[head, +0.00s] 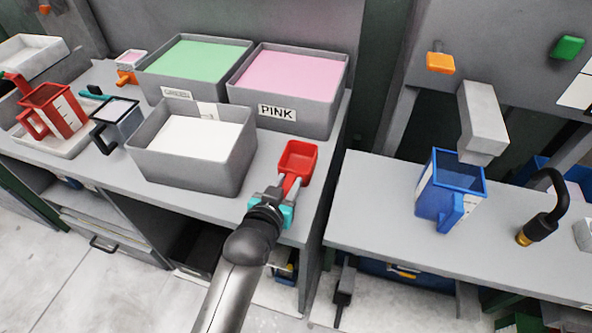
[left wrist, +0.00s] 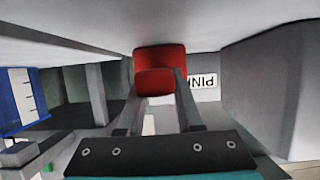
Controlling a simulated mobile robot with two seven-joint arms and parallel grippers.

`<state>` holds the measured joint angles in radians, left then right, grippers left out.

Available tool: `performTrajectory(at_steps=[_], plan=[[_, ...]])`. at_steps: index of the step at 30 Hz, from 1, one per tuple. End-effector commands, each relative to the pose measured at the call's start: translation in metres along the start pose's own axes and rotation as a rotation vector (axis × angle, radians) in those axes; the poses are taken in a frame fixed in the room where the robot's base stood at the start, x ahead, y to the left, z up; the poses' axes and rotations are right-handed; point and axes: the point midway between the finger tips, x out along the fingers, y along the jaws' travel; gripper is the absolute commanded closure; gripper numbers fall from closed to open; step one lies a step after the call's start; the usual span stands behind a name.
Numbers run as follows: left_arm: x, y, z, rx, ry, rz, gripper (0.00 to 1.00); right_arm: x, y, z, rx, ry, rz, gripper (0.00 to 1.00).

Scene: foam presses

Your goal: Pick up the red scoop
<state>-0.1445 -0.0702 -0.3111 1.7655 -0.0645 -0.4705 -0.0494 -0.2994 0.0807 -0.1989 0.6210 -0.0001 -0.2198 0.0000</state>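The red scoop (head: 298,158) is at the right end of the left counter, in front of the pink bin, its square bowl turned away from me. My left gripper (head: 289,184) reaches it from the front, with one finger on each side of its red handle. In the left wrist view the scoop (left wrist: 160,62) lies at the ends of the two fingers (left wrist: 160,92). The handle end fills most of the gap between them. I cannot tell whether the fingers press on it. My right gripper is not in view.
A bin of white material (head: 146,152), a green-filled bin (head: 150,90) and the pink bin (head: 310,118) stand behind and left of the scoop. A red jug (head: 52,112) is at far left. A blue jug (head: 450,195) stands on the right counter, across a gap.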

Motion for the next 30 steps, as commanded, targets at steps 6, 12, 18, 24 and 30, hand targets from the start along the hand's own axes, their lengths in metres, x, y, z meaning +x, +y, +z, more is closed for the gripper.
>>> performTrajectory(at_steps=[6, 12, 18, 24, 30], plan=[[0.0, 0.0, 0.0, 0.0, 0.0, 0.0, 0.91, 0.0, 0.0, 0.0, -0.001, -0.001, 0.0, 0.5], [0.0, 0.0, 0.0, 0.001, 0.0, 0.0, 1.0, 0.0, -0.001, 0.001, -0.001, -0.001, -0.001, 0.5], [0.0, 0.0, -0.001, 0.001, 0.002, 0.0, 1.0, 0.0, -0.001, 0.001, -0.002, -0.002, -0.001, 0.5], [0.0, 0.0, -0.001, 0.001, 0.002, 0.0, 1.0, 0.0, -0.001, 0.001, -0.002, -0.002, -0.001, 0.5], [-0.005, 0.0, -0.012, 0.0, 0.005, 0.0, 1.0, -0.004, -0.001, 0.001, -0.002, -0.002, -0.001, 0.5]])
